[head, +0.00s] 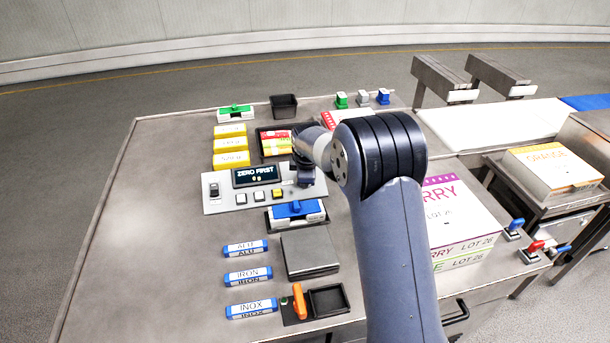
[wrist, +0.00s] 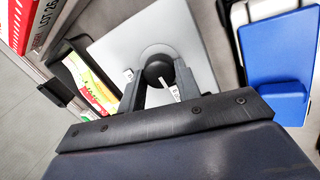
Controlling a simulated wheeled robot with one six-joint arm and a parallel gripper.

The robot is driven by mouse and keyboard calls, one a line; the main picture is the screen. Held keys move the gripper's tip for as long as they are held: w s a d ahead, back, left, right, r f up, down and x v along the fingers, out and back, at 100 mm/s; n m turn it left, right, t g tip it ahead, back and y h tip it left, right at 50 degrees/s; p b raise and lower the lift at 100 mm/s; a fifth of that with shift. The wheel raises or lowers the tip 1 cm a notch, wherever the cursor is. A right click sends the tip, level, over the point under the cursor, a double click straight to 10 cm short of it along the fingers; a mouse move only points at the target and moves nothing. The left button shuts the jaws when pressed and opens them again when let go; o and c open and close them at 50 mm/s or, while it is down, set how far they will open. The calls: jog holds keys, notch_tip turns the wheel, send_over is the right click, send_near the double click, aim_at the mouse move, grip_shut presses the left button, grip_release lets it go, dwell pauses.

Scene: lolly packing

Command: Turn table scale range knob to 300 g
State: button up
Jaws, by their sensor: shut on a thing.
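The table scale's light grey control panel (head: 225,204) lies in the middle of the table. Its display (head: 256,176) reads "ZERO FIRST" and 0 g. In the wrist view, the round black range knob (wrist: 157,71) with a white pointer line sits on the panel (wrist: 118,46). The pointer points down and right, towards a small label whose text I cannot read surely. My gripper (wrist: 157,78) is shut on the knob, one finger at each side. In the head view my gripper (head: 305,175) is over the panel's right end and hides the knob.
A blue-topped block (head: 297,210) stands just in front of the panel. A black tray (head: 268,150) with coloured packets lies behind it. Yellow blocks (head: 230,145) stand behind left. The scale's grey plate (head: 310,255) is in front. The table's left side is clear.

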jog(key=o, duration=1)
jog(key=v, duration=1)
jog(key=shift+s+r+b, duration=0.15)
jog(key=shift+r+b, duration=0.15)
jog(key=shift+r, duration=0.05)
jog(key=shift+f, duration=0.1)
jog(key=x, duration=1)
jog(key=shift+f+p, duration=0.35)
jog(key=shift+r, duration=0.2)
